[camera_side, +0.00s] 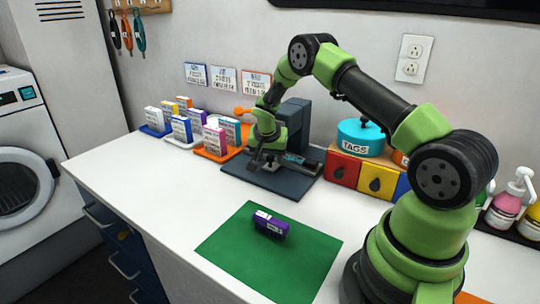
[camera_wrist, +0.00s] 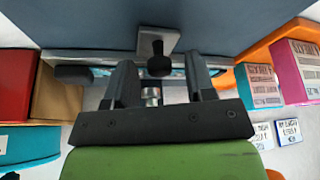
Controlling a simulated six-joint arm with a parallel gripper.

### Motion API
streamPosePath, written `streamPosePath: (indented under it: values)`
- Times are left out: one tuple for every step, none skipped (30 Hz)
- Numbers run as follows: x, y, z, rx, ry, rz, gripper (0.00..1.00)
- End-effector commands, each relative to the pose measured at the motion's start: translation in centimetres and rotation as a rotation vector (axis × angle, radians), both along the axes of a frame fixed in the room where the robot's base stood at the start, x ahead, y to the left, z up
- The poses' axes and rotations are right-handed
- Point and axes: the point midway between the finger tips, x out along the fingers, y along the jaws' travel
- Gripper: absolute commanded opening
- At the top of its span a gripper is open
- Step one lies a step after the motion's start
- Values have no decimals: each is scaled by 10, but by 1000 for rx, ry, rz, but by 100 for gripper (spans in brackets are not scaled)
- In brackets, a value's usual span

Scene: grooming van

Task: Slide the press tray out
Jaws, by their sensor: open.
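The press (camera_side: 296,118) is a dark blue-grey block on a flat base (camera_side: 243,172), standing on the white counter. A low metal tray (camera_side: 306,162) shows at the foot of the press, partly hidden by my gripper. My gripper (camera_side: 264,165) is low over the base, in front of the tray. In the wrist view, a black knob (camera_wrist: 160,60) on a silver plate (camera_wrist: 150,42) lies between my open fingers (camera_wrist: 162,78). Gaps show on both sides of the knob, so the fingers are around it but not closed on it.
An orange lever (camera_side: 241,113) sticks out left of the press. Small trays of upright boxes (camera_side: 192,128) stand to the left. Coloured drawers (camera_side: 342,169) with a teal tin (camera_side: 360,137) are to the right. A purple box (camera_side: 270,225) lies on the green mat (camera_side: 225,245) in front.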

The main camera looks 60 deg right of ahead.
Motion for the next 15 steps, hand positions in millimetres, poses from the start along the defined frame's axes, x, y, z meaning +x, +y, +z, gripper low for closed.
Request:
streamPosePath:
  values:
    - [0, 0, 0, 0, 0, 0, 50]
    - [0, 0, 0, 0, 0, 0, 50]
    - [0, 0, 0, 0, 0, 0, 50]
    - [0, 0, 0, 0, 0, 0, 50]
    - [0, 0, 0, 0, 0, 0, 46]
    - [0, 0, 0, 0, 0, 0, 36]
    - [0, 0, 0, 0, 0, 0, 29]
    - [0, 0, 0, 0, 0, 0, 23]
    - [0, 0, 0, 0, 0, 0, 13]
    - [0, 0, 0, 0, 0, 0, 6]
    - [0, 0, 0, 0, 0, 0, 0]
    - [0, 0, 0, 0, 0, 0, 0]
    - [0, 0, 0, 0, 0, 0, 0]
    - [0, 0, 0, 1, 0, 0, 0]
    - [0, 1, 0, 1, 0, 0, 0]
